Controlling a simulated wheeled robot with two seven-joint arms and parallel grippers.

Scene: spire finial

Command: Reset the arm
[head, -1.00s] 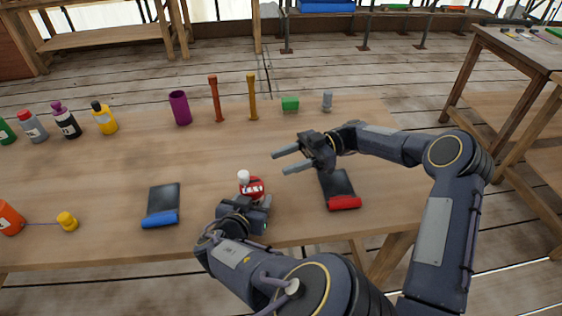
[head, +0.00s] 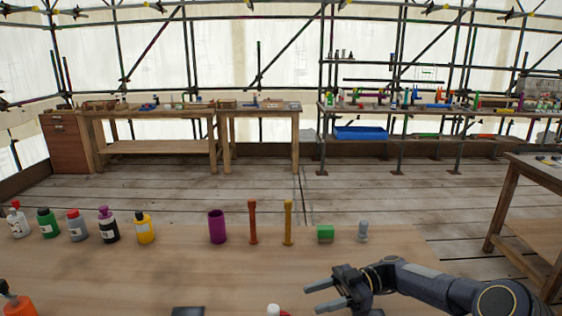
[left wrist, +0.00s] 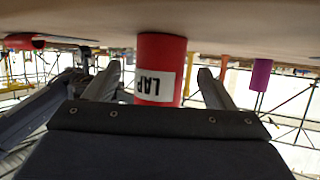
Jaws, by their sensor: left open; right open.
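A red bottle (left wrist: 160,70) with a white label stands between the two fingers of my left gripper (left wrist: 157,86) in the left wrist view, which looks upside down. The fingers are open, one at each side; I cannot tell if either touches it. My right gripper (head: 314,297) is open and empty over the table, to the right of the cap, with fingers pointing left.
On the workbench (head: 190,268) stand a purple cup (head: 217,227), an orange post (head: 253,222), a yellow post (head: 288,222), a green block (head: 325,233) and a grey piece (head: 363,231). Several bottles line the left, including a yellow one (head: 144,227). Another table (head: 535,168) stands right.

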